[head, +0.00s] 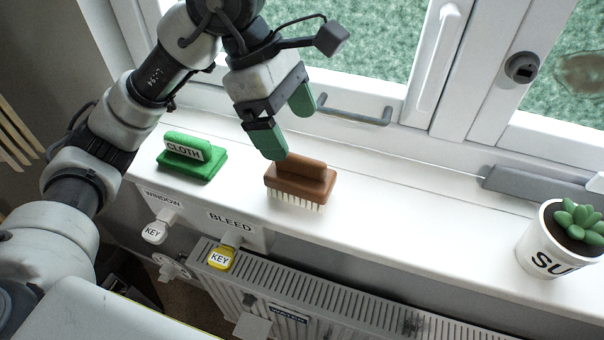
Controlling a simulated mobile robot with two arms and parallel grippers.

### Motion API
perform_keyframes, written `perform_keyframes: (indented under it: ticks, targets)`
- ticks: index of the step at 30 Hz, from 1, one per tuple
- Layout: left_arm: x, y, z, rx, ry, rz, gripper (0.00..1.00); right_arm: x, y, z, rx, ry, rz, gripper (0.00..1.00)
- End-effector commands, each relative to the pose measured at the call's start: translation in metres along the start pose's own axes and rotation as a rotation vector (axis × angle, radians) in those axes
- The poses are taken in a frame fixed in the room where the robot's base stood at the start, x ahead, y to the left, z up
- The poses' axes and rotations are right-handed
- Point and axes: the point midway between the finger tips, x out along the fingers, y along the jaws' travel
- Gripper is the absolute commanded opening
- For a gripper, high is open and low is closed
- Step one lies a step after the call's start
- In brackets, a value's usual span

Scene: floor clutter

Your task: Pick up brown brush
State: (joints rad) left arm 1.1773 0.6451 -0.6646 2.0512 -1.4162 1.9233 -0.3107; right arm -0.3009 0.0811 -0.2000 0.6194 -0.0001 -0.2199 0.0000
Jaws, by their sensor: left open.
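The brown brush (300,181) stands on the white windowsill with its pale bristles down and its raised grip on top. My left gripper (288,130) has green fingertips spread apart with nothing between them. It is just above and behind the brush; the nearer fingertip is close to the top left of the grip, and I cannot tell if it touches. My right gripper is not in view.
A potted succulent (551,243) stands far right. A window handle (355,115) is behind. Keys hang in front, above a radiator (340,300).

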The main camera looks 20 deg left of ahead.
Motion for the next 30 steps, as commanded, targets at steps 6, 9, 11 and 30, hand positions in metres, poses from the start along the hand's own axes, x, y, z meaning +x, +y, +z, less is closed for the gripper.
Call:
perform_keyframes:
  ticks: [6,9,11,30]
  targets:
    - [0.022,0.0,0.001,0.001,-0.001,-0.001,0.88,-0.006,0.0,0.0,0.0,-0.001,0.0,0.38]
    - [0.028,-0.002,0.001,0.0,-0.001,-0.003,0.88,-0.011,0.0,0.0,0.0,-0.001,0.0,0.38]
    - [0.034,-0.004,0.001,0.0,0.0,-0.005,0.88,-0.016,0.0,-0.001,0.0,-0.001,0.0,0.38]
    - [0.076,-0.007,-0.001,0.002,0.0,0.0,0.76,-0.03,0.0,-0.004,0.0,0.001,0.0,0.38]
